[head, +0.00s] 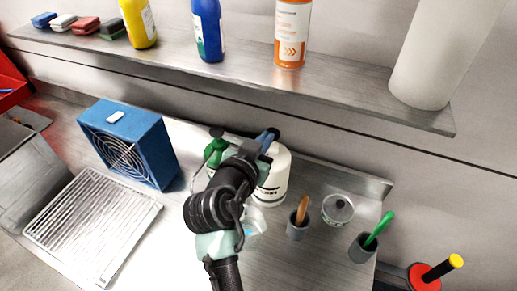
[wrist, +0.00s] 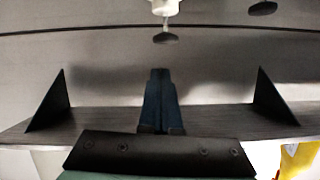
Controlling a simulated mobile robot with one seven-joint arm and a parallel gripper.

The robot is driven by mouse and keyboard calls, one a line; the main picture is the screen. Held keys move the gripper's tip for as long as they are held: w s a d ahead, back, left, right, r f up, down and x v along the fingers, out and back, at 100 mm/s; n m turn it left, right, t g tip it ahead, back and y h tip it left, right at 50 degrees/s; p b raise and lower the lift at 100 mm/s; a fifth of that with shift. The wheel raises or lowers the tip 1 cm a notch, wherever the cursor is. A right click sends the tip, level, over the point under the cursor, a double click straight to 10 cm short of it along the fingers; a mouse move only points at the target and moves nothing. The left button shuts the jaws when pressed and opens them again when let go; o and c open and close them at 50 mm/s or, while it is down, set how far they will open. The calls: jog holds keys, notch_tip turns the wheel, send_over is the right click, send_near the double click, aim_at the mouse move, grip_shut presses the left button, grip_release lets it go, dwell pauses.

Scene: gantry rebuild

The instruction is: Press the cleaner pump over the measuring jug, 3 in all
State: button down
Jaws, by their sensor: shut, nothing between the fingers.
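The cleaner bottle (head: 274,182) is white with a dark top and stands at the back of the counter, partly hidden by my arm. My gripper (head: 266,138) is at the height of its pump top in the head view; I cannot tell whether they touch. In the wrist view my gripper (wrist: 158,72) has its blue fingers together and empty. The clear measuring jug (head: 254,222), with a little blue in it, stands in front of the bottle, partly behind my arm. A white stem with a dark head shows at the top of the wrist view, perhaps the pump.
A green bottle (head: 214,151) stands left of the cleaner. Grey cups (head: 297,229) with brushes and a metal pot (head: 338,208) stand right. A blue fan box (head: 130,143) and wire rack (head: 92,226) are left. A shelf (head: 330,92) with bottles overhangs the back.

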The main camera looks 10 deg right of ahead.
jog(key=shift+b+v, duration=0.35)
jog(key=shift+v, duration=1.65)
dwell(0.9)
